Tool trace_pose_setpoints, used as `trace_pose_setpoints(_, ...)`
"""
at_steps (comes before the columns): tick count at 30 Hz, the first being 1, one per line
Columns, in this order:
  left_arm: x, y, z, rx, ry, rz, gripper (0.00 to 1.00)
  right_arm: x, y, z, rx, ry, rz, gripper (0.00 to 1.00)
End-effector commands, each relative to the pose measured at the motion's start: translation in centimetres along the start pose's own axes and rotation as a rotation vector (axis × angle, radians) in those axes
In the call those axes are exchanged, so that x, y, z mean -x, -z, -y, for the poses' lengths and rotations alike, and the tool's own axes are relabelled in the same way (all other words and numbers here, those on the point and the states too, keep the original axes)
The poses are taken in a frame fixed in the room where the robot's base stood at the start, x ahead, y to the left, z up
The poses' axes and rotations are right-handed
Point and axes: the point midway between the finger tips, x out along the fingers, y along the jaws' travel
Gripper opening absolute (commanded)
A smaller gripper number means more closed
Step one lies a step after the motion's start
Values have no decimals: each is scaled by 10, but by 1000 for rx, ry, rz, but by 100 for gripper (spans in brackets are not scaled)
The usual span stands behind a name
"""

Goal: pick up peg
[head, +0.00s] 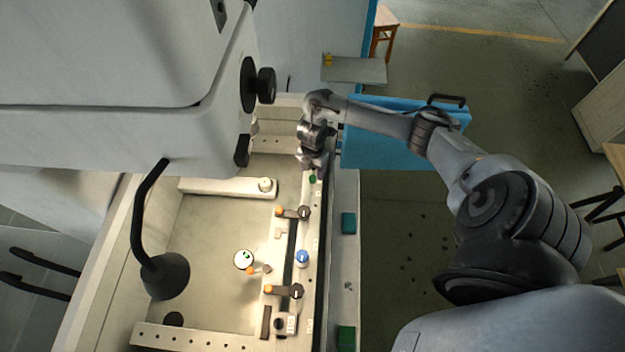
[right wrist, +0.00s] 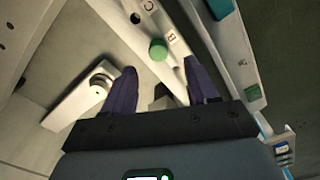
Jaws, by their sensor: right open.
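A small green round-topped piece (head: 312,179), which may be the peg, sits on the pale rail at the right side of the machine's tank. In the right wrist view the green top (right wrist: 158,50) lies just beyond my fingertips, roughly between them, beside a marked label. My right gripper (head: 313,168) is over the far part of this rail. In its wrist view the two dark fingers (right wrist: 158,70) are spread apart with nothing between them. I cannot tell the exact gap to the green piece. My left gripper is not in view.
A pale bar with a round knob (head: 265,184) lies left of the rail. Orange-tipped black clamps (head: 290,291), a blue knob (head: 302,258) and a white round piece (head: 243,260) are nearer. A black bent hose (head: 140,215) stands at left. The tank floor is mostly clear.

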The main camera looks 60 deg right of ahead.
Motion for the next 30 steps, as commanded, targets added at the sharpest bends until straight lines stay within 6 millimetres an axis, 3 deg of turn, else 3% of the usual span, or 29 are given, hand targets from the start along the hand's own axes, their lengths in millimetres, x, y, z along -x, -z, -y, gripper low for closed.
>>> trace_pose_setpoints(12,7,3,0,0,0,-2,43,-45,-4,-1,-2,2,-1,58)
trace_pose_setpoints(22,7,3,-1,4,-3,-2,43,-51,-5,-1,0,0,1,58)
trace_pose_setpoints(30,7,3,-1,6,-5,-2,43,-51,-5,-1,0,0,1,18)
